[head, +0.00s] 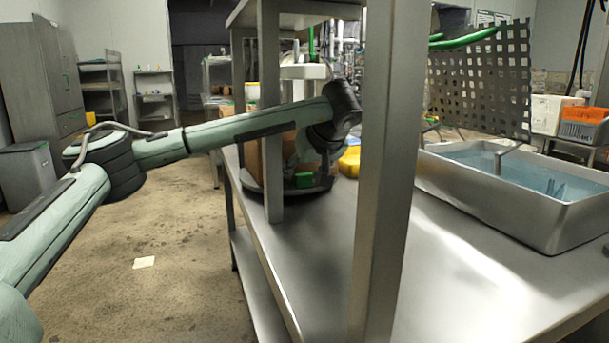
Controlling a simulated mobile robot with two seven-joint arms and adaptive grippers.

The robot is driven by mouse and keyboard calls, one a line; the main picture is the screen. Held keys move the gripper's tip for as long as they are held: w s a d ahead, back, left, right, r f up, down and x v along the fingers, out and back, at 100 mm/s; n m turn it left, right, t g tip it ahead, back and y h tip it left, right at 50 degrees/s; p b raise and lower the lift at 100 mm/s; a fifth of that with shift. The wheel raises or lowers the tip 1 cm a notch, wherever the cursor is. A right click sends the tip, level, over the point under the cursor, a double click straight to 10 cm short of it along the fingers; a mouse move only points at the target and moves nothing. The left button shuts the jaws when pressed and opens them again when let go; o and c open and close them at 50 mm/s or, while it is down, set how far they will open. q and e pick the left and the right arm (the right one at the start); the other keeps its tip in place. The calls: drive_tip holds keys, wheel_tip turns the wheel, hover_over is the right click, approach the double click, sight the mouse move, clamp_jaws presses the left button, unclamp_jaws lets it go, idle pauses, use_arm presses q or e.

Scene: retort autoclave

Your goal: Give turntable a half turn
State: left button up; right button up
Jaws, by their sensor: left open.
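The turntable (302,190) is a dark round disc on the steel table, behind a thin upright post that covers part of it. A brown box and a small green block (304,180) show on it. My left arm reaches across from the left, and its wrist bends down over the disc. My left gripper (308,160) is open above the turntable, by the green block. Its fingertips are hard to make out, and I cannot tell whether they touch anything. My right gripper is not in view.
Two steel posts (383,180) of a rack stand close in front of the turntable. A yellow item (349,162) sits just right of it. A metal basin (520,195) of water and a perforated panel (480,80) are at the right. The table's front middle is clear.

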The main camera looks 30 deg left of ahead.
use_arm(q)
clamp_jaws()
idle(0.3)
